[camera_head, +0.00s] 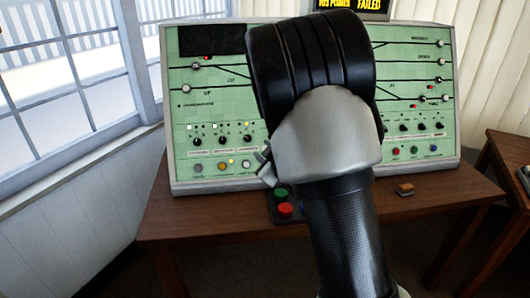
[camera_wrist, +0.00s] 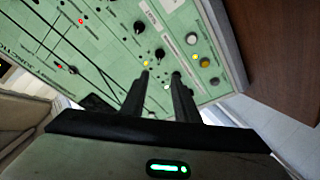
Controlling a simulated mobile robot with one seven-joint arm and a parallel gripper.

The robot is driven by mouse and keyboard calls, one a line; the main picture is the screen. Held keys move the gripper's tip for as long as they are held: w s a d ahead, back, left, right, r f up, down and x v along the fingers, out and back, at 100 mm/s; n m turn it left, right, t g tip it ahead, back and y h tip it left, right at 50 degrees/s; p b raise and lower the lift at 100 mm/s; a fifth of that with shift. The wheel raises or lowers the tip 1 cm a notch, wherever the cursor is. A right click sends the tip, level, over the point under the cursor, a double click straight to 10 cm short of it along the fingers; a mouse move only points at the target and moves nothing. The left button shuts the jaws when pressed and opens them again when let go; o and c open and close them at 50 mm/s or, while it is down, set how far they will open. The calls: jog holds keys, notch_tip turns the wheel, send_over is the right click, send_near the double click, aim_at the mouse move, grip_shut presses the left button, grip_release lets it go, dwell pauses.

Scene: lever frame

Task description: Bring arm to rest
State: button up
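My arm (camera_head: 325,130) fills the middle of the head view, raised in front of a green control panel (camera_head: 225,95). Its black and grey links hide the panel's centre. In the wrist view, my gripper (camera_wrist: 160,76) shows two dark fingers, apart, with the green panel visible between them. Nothing is held. The fingers point at the panel's knobs and buttons, and the panel (camera_wrist: 110,30) appears tilted there. I cannot tell how far the fingertips are from it. In the head view the gripper is mostly hidden behind the arm.
The panel stands on a brown wooden desk (camera_head: 180,220). A window (camera_head: 75,75) is at left, a second wooden table (camera_head: 508,165) at right.

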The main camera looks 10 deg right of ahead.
jog(key=s+d+r+m+g+h, duration=0.2)
jog(key=s+d+r+m, duration=0.2)
jog(key=s+r+m, duration=0.15)
jog(key=s+a+r+m+g, duration=0.1)
jog(key=s+r+m+g, duration=0.15)
jog(key=s, duration=1.35)
jog(key=s+a+r+m+g, duration=0.2)
jog(key=s+g, duration=0.2)
jog(key=s, duration=1.3)
notch_tip(320, 180, up, 16)
jog(key=p, duration=1.6)
jog(key=shift+w+d, duration=0.15)
jog(key=shift+d, duration=0.1)
jog(key=shift+d+f, duration=0.1)
